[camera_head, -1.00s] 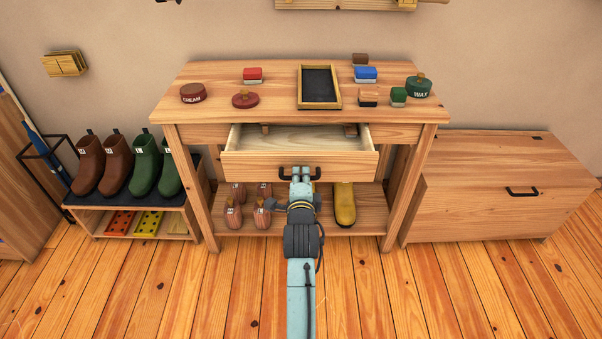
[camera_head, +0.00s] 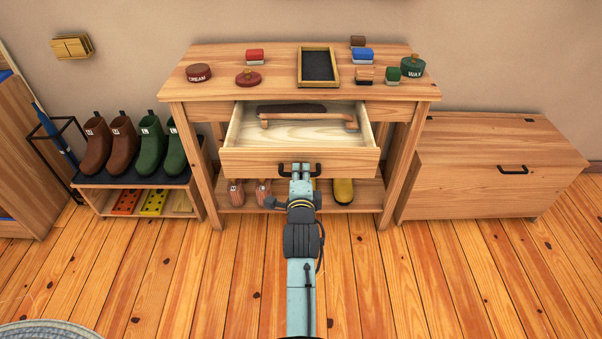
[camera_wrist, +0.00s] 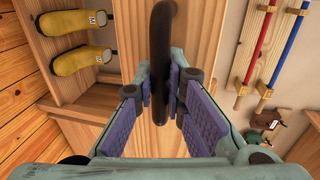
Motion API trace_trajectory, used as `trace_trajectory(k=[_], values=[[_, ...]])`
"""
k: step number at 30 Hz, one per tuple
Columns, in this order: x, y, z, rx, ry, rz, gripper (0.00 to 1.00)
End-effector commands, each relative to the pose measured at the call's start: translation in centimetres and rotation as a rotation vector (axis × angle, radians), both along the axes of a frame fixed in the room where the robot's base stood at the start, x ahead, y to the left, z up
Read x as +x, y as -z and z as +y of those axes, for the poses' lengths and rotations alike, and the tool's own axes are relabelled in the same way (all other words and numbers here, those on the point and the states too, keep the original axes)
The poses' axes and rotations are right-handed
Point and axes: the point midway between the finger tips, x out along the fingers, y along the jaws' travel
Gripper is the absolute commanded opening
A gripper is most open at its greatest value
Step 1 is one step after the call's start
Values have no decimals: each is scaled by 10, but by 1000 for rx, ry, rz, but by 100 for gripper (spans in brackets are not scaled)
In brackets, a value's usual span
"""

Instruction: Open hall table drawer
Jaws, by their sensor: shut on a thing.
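The wooden hall table (camera_head: 190,90) stands against the wall. Its drawer (camera_head: 240,160) is pulled out and shows a pale bottom. A dark-topped brush-like thing with a wooden handle (camera_head: 305,117) lies inside. The black drawer handle (camera_head: 316,169) is at the middle of the drawer front. My gripper (camera_head: 301,172) is shut on this handle. In the wrist view the handle (camera_wrist: 160,50) runs between the purple pads of my gripper (camera_wrist: 166,95).
Tins, brushes and a dark-lined tray (camera_head: 319,65) stand on the table top. Boots (camera_head: 150,148) stand on a low rack at left. A wooden chest (camera_head: 490,180) is close at right. The floor in front is clear, with a rug edge (camera_head: 45,330) at lower left.

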Motion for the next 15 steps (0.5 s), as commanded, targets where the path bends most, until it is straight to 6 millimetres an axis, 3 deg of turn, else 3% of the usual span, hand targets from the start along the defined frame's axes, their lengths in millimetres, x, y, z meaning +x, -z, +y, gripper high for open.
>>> trace_trajectory(k=[2,3,7,15], values=[[0,0,0,0,-1,0,0],[0,0,0,0,-1,0,12],[0,0,0,0,-1,0,20],[0,0,0,0,0,0,20]])
